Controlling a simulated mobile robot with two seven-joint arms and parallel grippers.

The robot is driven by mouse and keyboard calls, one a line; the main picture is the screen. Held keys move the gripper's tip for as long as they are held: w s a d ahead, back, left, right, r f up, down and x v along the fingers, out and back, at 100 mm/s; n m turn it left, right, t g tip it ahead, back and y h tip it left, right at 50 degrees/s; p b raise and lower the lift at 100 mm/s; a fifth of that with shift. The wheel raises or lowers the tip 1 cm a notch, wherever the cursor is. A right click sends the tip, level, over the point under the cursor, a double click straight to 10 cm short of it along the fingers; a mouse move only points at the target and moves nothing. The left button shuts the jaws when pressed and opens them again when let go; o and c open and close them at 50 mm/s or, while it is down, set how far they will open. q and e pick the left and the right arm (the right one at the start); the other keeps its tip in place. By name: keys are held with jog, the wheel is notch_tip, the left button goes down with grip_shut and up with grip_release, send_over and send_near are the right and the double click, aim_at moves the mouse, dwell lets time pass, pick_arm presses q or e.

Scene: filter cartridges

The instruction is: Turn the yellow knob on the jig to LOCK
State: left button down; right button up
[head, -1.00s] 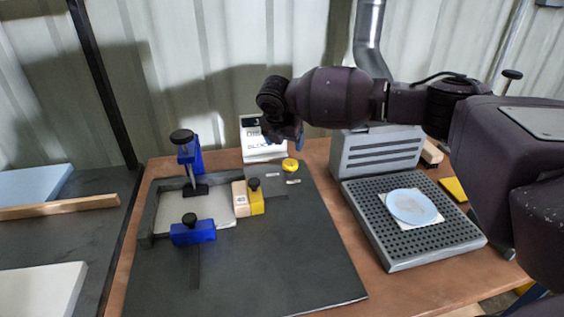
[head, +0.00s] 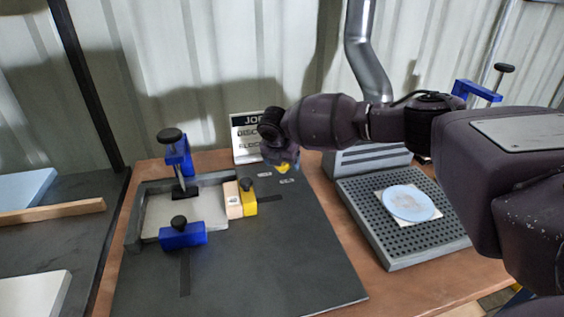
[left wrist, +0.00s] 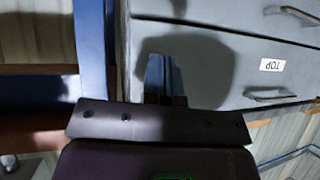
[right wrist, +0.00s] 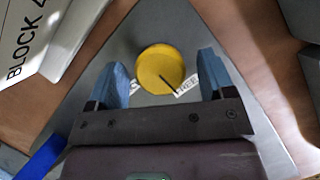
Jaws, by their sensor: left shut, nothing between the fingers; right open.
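The yellow knob (head: 283,169) is at the back right of the dark jig plate (head: 270,245), partly hidden under my right gripper (head: 282,158). In the right wrist view the round knob (right wrist: 160,66) lies between the two blue fingers of the open right gripper (right wrist: 163,78), with a gap on each side. A dark line on the knob runs to the lower right, towards a label reading FREE (right wrist: 187,88). A second label (right wrist: 135,86) at the knob's left is mostly hidden. My left gripper (left wrist: 164,75) is shut and empty, in front of a grey drawer front.
A white sign (head: 246,138) stands behind the jig. Blue clamps (head: 183,235), a beige block (head: 232,200) and a yellow block (head: 249,200) are on the plate. A perforated grey tray (head: 385,255) with a pale blue disc stands to the right. The plate's front is clear.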

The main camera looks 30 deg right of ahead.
jog(key=c, duration=0.9)
jog(key=shift+c, duration=0.2)
pick_arm(q)
jog(key=shift+s+a+f, duration=0.1)
jog(key=shift+s+f, duration=0.15)
jog(key=shift+s, duration=0.2)
